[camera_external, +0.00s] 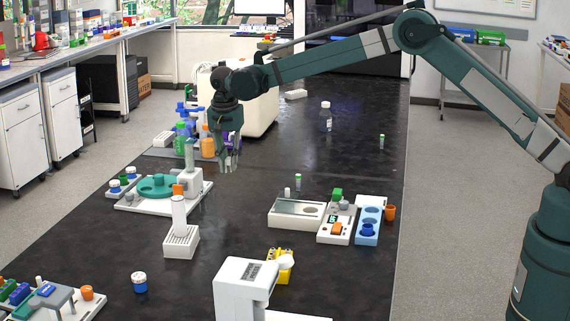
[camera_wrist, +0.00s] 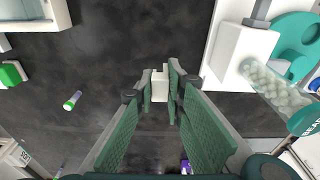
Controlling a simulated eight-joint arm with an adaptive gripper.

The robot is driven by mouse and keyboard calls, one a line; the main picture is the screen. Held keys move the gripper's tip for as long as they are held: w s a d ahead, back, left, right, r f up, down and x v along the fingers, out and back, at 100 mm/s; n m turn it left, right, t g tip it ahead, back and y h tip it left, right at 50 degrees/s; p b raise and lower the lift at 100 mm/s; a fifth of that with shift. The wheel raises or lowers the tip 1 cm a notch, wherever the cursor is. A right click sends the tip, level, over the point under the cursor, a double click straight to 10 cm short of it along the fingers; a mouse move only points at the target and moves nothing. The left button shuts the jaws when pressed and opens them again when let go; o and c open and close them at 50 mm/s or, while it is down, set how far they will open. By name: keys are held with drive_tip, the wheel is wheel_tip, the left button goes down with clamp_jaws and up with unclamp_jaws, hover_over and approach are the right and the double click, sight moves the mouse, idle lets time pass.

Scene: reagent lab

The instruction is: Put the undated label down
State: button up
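My gripper (camera_wrist: 160,88) points down, with its two green-padded fingers closed in on a small white piece (camera_wrist: 160,84) between the tips. This piece fits the undated label, but no writing can be read on it. In the external view my gripper (camera_external: 229,158) hangs above the black bench, behind and right of the teal turntable device. The label cannot be made out clearly there. The dark bench top (camera_wrist: 125,35) lies below the fingertips, and the piece appears held apart from it.
The white device with a teal turntable (camera_external: 157,187) stands close by; its body (camera_wrist: 240,55) is right in the wrist view. Bottles (camera_external: 207,142) stand behind the gripper. A small green-capped vial (camera_wrist: 72,101) is at left. Bare bench (camera_external: 265,165) lies right of the gripper.

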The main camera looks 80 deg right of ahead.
drive_tip(key=shift+s+a, duration=0.2)
drive_tip(key=shift+a, duration=1.6)
hover_over(229, 202)
drive_tip(key=shift+a+f, duration=0.2)
drive_tip(key=shift+f, duration=1.35)
drive_tip(key=shift+a+f, duration=0.15)
drive_tip(key=shift+f, duration=1.4)
drive_tip(key=shift+f, duration=1.85)
drive_tip(key=shift+f+b, duration=0.2)
drive_tip(key=shift+b, duration=0.15)
drive_tip(key=o, duration=0.7)
drive_tip(key=shift+c, duration=0.2)
